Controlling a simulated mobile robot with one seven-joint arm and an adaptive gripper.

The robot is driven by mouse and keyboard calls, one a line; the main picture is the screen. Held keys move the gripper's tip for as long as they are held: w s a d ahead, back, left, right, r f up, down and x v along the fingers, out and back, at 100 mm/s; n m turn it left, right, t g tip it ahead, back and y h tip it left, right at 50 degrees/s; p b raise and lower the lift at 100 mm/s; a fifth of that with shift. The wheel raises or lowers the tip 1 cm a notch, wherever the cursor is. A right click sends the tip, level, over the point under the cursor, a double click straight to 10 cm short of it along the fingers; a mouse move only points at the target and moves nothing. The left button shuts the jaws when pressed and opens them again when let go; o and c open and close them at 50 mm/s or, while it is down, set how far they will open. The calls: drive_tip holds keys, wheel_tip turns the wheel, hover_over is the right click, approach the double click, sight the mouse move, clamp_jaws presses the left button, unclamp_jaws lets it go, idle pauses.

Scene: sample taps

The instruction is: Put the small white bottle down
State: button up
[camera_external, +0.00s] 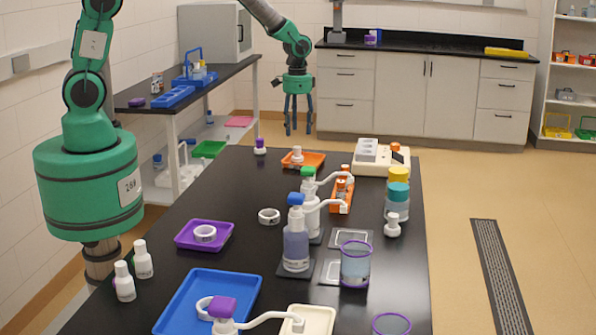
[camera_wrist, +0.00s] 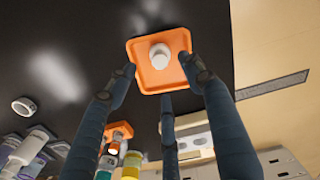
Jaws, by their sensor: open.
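A small white bottle (camera_external: 297,154) stands upright on an orange tray (camera_external: 314,161) at the far end of the black table. In the wrist view, the bottle (camera_wrist: 160,56) is seen from above, on the tray (camera_wrist: 149,82) inside its raised rim. My gripper (camera_external: 297,128) hangs fingers-down above the far end of the table. Its fingers are spread and nothing is between them. In the wrist view the gripper (camera_wrist: 160,80) has its fingers around the near part of the tray's outline, apart from the bottle, with a visible gap.
A white device (camera_external: 381,158) and an orange rack (camera_external: 341,195) stand right of the tray. A purple-capped bottle (camera_external: 260,146) stands to its left. Pump bottles (camera_external: 296,245), a purple tray (camera_external: 204,237) and a blue tray (camera_external: 185,305) are nearer.

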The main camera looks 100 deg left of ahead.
drive_tip(key=shift+r, duration=1.4)
drive_tip(key=shift+r, duration=0.1)
drive_tip(key=s+d+r+m+t, duration=0.1)
drive_tip(key=s+d+r, duration=0.2)
drive_tip(key=d+r, duration=0.9)
drive_tip(key=s+d+r+m+t, duration=0.15)
drive_tip(key=s+d+r, duration=0.25)
drive_tip(key=d+r, duration=0.8)
drive_tip(key=s+d+r+m+t, duration=0.1)
drive_tip(key=s+d+r, duration=0.3)
drive_tip(key=s+d, duration=0.3)
drive_tip(key=s+d+r+m+t, duration=0.1)
drive_tip(key=s+d+r, duration=0.3)
drive_tip(key=s+d, duration=0.4)
drive_tip(key=s+t, duration=0.1)
drive_tip(key=s, duration=0.5)
drive_tip(key=shift+s+d, duration=0.15)
